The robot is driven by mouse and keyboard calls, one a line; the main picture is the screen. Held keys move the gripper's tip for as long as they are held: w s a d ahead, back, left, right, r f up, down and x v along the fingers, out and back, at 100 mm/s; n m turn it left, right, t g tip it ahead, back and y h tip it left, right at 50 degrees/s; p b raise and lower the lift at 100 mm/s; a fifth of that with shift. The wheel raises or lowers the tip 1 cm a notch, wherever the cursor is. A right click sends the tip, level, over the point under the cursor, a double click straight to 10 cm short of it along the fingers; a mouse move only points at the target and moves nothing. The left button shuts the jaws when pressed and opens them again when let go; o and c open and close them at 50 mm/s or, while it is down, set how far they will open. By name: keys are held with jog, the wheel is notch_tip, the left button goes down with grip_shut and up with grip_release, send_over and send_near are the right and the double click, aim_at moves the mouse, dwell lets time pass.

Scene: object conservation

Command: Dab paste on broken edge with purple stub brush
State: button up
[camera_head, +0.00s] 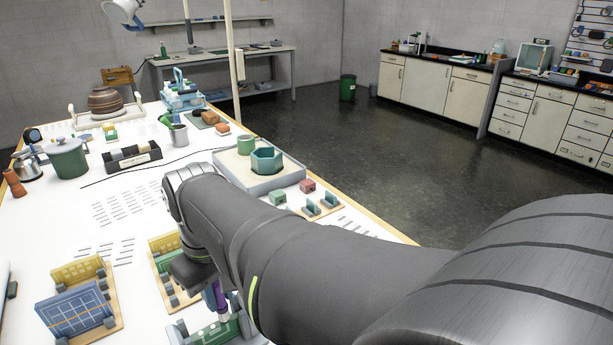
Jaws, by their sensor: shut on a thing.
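My gripper (208,284) points down at the near middle of the white table, partly hidden by my arm. It is shut on the purple stub brush (215,297), whose purple handle shows just below the jaws. The brush's lower end is over a green piece (220,332) in a pale holder at the bottom of the picture. I cannot tell whether the tip touches it. Another green piece (168,263) stands in a wooden holder just left of the gripper. No paste or broken edge can be made out clearly.
A blue panel (72,310) and a yellow panel (78,270) stand in a holder at left. A grey tray (225,165) holds a teal hexagonal bowl (266,161) and a green cup. A dark divided box (132,158) and a green pot (68,160) stand farther back.

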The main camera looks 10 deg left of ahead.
jog(key=shift+f, duration=0.5)
jog(key=shift+r, duration=0.15)
dwell(0.7)
jog(key=shift+r, duration=4.05)
jog(key=w+d+m, duration=0.3)
jog(key=w, duration=0.6)
jog(key=w+d+m, duration=0.2)
jog(key=w+m, duration=0.1)
jog(key=w, duration=0.5)
jog(key=w+d+f+m, duration=0.2)
jog(key=w+d+m, duration=0.1)
jog(key=w+d, duration=0.4)
jog(key=w+d+f+m, duration=0.3)
jog(key=w+d, duration=0.5)
jog(key=d, duration=0.2)
jog(key=shift+w, duration=0.2)
